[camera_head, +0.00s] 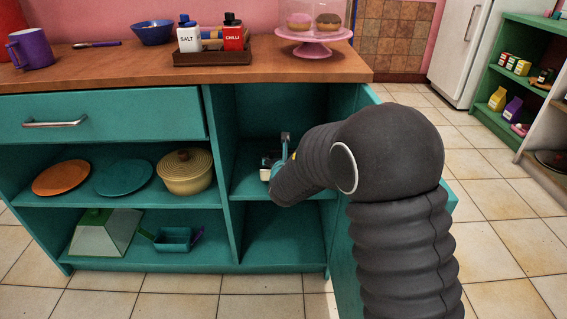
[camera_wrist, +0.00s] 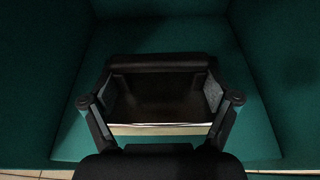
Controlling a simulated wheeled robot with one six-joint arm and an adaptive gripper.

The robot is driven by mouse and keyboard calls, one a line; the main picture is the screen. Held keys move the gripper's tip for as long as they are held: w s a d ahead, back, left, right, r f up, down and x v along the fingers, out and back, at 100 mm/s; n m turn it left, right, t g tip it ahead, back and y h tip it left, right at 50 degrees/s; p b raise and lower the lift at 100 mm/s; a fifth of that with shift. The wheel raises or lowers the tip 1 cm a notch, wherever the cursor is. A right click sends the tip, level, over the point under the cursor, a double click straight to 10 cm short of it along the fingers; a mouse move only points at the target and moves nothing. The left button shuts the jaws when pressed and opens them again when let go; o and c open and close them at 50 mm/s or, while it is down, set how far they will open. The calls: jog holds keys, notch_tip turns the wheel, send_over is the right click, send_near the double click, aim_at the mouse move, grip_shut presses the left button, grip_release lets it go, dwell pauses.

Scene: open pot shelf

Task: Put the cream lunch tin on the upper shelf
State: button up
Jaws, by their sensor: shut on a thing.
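My gripper (camera_head: 276,158) is inside the right-hand bay of the teal cabinet, just above the upper shelf (camera_head: 245,187). In the wrist view my gripper (camera_wrist: 160,92) has a finger pad on each side of a boxy thing and is shut on it. This is the cream lunch tin (camera_wrist: 160,129); most of it looks dark in shadow, with a pale strip along its near edge. In the head view my arm and gripper hide nearly all of it. I cannot tell whether it touches the shelf.
The lower shelf (camera_head: 285,243) of this bay looks empty. An open door (camera_head: 344,245) stands at its right, partly behind my arm. The left bay holds plates, a yellow pot (camera_head: 186,174) and a teal pan (camera_head: 173,240). A dark tray (camera_head: 212,57) stands on the counter.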

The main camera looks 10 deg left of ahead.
jog(key=shift+f, duration=0.75)
jog(key=shift+f, duration=0.2)
jog(key=o, duration=1.5)
jog(key=shift+o, duration=0.2)
jog(key=shift+r, duration=0.2)
jog(key=v, duration=1.2)
jog(key=shift+b, duration=0.3)
